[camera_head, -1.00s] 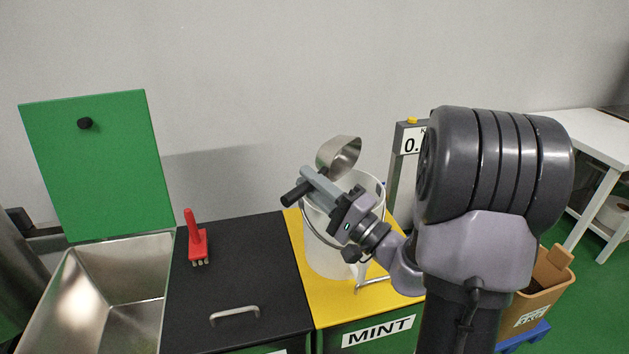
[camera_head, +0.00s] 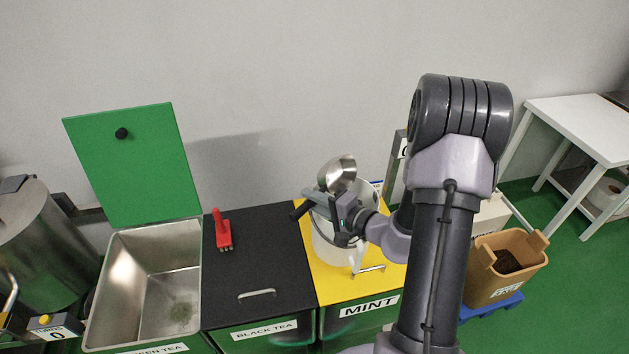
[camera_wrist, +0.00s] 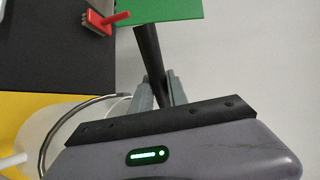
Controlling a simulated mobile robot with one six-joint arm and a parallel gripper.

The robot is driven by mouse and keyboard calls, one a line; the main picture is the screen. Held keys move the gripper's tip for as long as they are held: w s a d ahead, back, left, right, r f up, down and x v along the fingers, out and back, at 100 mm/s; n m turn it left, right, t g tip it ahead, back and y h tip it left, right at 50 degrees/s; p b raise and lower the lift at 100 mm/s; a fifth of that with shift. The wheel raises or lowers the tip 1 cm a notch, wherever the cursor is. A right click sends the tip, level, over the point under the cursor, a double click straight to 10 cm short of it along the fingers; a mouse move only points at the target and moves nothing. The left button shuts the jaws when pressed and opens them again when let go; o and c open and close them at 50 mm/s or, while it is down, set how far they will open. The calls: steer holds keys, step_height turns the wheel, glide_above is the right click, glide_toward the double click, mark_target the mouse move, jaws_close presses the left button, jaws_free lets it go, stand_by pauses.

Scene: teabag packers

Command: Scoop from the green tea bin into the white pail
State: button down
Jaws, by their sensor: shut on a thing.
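My gripper (camera_head: 318,198) is shut on the black handle (camera_head: 300,211) of a metal scoop; the handle also shows between the fingers in the wrist view (camera_wrist: 148,52). The scoop's shiny bowl (camera_head: 336,172) is tilted above the white pail (camera_head: 327,248); I cannot tell whether it holds any tea. The pail stands on the yellow mint lid, its inside mostly hidden by my arm; its rim and wire handle show in the wrist view.
The raised green lid (camera_head: 140,165) stands behind the bin. A red brush (camera_head: 222,232) lies on the closed black tea lid (camera_head: 262,262). A cardboard box (camera_head: 500,285) with dark contents is at right, near a white table (camera_head: 575,125). A metal drum (camera_head: 40,240) stands at far left.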

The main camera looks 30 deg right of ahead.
steer(key=g+p, duration=0.1)
steer(key=p, duration=0.2)
steer(key=r+g+h+p, duration=0.1)
steer(key=g+p, duration=0.1)
steer(key=p, duration=0.1)
steer(key=w+r+g+p, duration=0.1)
steer(key=p, duration=0.2)
steer(key=shift+a+r+g+h, duration=0.1)
steer(key=shift+a+g+h, duration=0.1)
steer(key=shift+g+h, duration=0.15)
steer(key=g+p, duration=0.2)
steer(key=p, duration=0.3)
steer(key=r+g+h+p, duration=0.1)
steer(key=p, duration=0.4)
steer(key=g+h+p, duration=0.1)
steer(key=g+p, duration=0.1)
steer(key=p, duration=0.3)
steer(key=shift+w+a+r+g, duration=0.1)
steer(key=shift+w+r+g, duration=0.05)
steer(key=shift+g, duration=0.2)
steer(key=shift+f, duration=0.25)
